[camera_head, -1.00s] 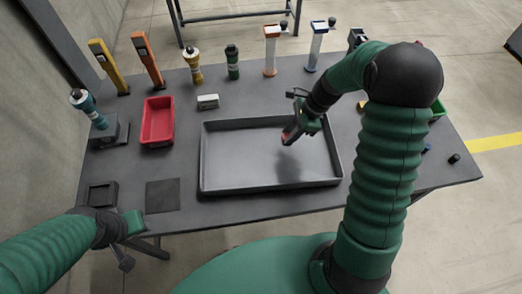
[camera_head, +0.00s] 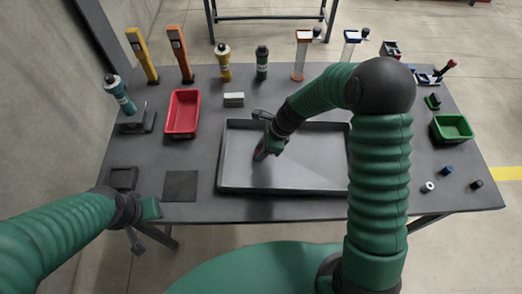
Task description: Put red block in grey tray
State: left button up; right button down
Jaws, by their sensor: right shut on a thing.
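The grey tray (camera_head: 225,165) is a wide, shallow tray on the dark table. My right gripper (camera_head: 262,153) is over the left part of the tray, pointing down and to the left. It is shut on a small red block (camera_head: 260,155), of which only a little shows between the fingers. I cannot tell whether the block touches the tray floor. My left gripper (camera_head: 140,238) is at the lower left, by the table's front edge, away from the tray. Its fingers are too unclear to tell open from shut.
A red bin (camera_head: 183,113) stands left of the tray, with a small white-grey block (camera_head: 234,99) between them at the back. A green bin (camera_head: 452,128) is at the right. Several bottles and tools line the back edge. Small parts lie at the right.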

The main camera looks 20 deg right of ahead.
jog(key=c, duration=1.1)
grip_release()
jog(key=shift+a+r, duration=0.1)
jog(key=shift+c, duration=0.2)
jog(key=p+v, duration=0.1)
jog(key=v, duration=1.1)
jog(key=s+n+h, duration=0.1)
jog(key=s+n, duration=0.3)
jog(key=n, duration=0.3)
jog(key=s+n+t+h, duration=0.1)
jog(key=s+n+h, duration=0.1)
jog(key=s+n, duration=0.3)
jog(key=s+n+h, duration=0.1)
jog(key=s+n, duration=0.4)
jog(key=n, duration=0.5)
jog(key=shift+f, duration=0.3)
jog(key=shift+w+d+f, duration=0.15)
jog(key=shift+w+d, duration=0.15)
